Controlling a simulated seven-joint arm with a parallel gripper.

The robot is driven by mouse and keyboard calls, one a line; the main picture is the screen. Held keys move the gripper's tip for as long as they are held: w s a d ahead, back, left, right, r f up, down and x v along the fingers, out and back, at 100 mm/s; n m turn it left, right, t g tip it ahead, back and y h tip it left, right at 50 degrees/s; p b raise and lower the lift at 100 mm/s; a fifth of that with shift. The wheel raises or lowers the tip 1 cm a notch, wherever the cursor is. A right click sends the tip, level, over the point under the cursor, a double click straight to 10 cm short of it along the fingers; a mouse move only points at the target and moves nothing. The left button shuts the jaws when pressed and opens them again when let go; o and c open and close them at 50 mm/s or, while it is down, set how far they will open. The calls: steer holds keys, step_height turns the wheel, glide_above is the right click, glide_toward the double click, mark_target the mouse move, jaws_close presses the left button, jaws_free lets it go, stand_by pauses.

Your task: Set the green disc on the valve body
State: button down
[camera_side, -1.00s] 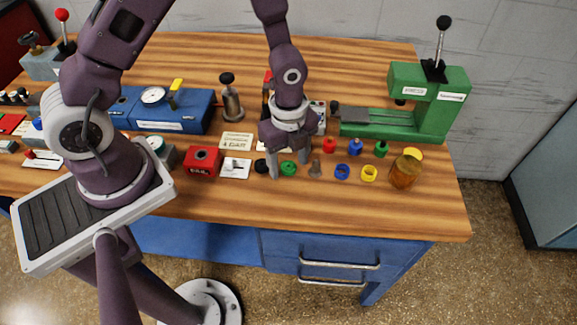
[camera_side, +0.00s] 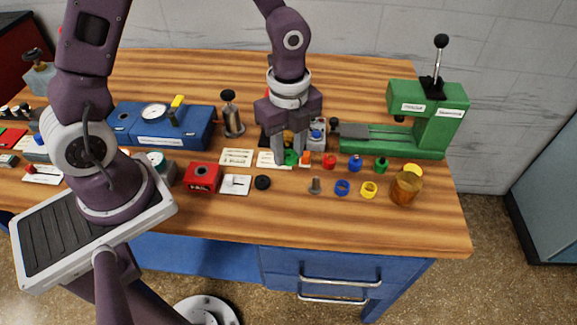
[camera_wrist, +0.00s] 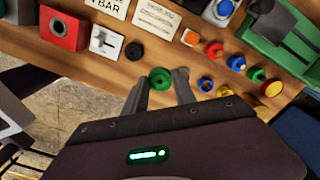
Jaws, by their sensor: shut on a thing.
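The green disc (camera_side: 291,157) is between the fingers of my gripper (camera_side: 287,158), which is shut on it. It seems to be held above the table, behind the black round piece. In the wrist view, the green disc (camera_wrist: 160,78), with a dark centre, shows between the fingertips of my gripper (camera_wrist: 162,82). The valve body is not clearly marked.
Coloured plugs and rings, with a blue ring (camera_side: 342,187), lie to the right beside an amber jar (camera_side: 405,188). A green press (camera_side: 430,115) and a blue unit (camera_side: 165,125) stand behind.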

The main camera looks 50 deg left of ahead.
steer(key=w+a+n, duration=0.2)
steer(key=w+a, duration=0.3)
steer(key=n, duration=0.2)
glide_above(288, 131)
steer(key=shift+w+f, duration=0.2)
steer(key=shift+f, duration=0.65)
steer(key=shift+a+f, duration=0.1)
steer(key=shift+f, duration=1.05)
steer(key=shift+f, duration=0.25)
steer(key=shift+f, duration=0.45)
steer(key=shift+f, duration=0.2)
steer(key=c, duration=0.9)
jaws_free()
steer(key=shift+s+f, duration=0.1)
steer(key=shift+s, duration=0.1)
